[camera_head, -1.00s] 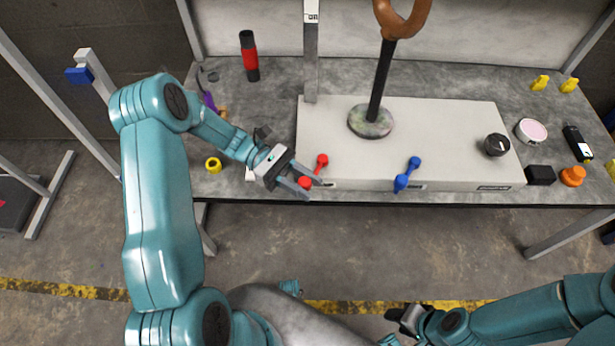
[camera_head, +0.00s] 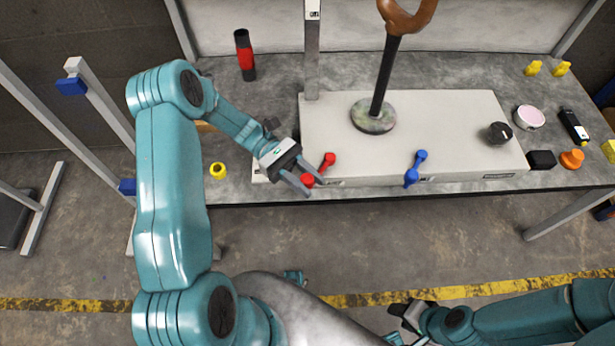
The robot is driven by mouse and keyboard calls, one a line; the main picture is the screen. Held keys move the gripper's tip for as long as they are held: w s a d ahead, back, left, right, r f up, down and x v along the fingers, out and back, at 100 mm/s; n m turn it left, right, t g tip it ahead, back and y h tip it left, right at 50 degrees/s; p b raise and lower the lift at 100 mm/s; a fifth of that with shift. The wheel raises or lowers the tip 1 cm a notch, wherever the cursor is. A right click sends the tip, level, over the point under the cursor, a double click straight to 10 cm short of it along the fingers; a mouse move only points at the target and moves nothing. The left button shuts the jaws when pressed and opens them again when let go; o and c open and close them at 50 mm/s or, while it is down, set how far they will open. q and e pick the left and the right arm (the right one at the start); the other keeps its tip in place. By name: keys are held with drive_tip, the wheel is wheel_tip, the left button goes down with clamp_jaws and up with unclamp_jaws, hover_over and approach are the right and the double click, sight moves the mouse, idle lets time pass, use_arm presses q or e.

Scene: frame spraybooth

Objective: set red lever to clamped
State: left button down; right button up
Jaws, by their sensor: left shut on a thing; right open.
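The red lever (camera_head: 327,162) is on the front left part of the white fixture box (camera_head: 450,115). It slants from its upper right end down to a red knob at the lower left, by the box's front edge. My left gripper (camera_head: 308,183) reaches in from the left, with its fingers around the knob end and shut on it. Part of the knob is hidden by the fingers. My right gripper (camera_head: 398,322) is low in the view, in front of the bench and away from it. It is open and empty.
A blue lever (camera_head: 415,168) and a black knob (camera_head: 499,133) are on the same box. A brown ring on a black post stands on a round base (camera_head: 373,113). A yellow ring (camera_head: 217,170) and a red-black bottle (camera_head: 245,55) are on the bench's left.

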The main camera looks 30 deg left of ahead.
use_arm(q)
drive_tip(key=shift+w+a+r, duration=0.1)
drive_tip(key=shift+r, duration=0.15)
drive_tip(key=c, duration=0.9)
unclamp_jaws()
drive_tip(key=shift+o, duration=0.2)
drive_tip(key=shift+f, duration=0.1)
drive_tip(key=w+a, duration=0.2)
drive_tip(key=a, duration=0.9)
drive_tip(key=shift+a, duration=0.4)
drive_tip(key=shift+s, duration=0.15)
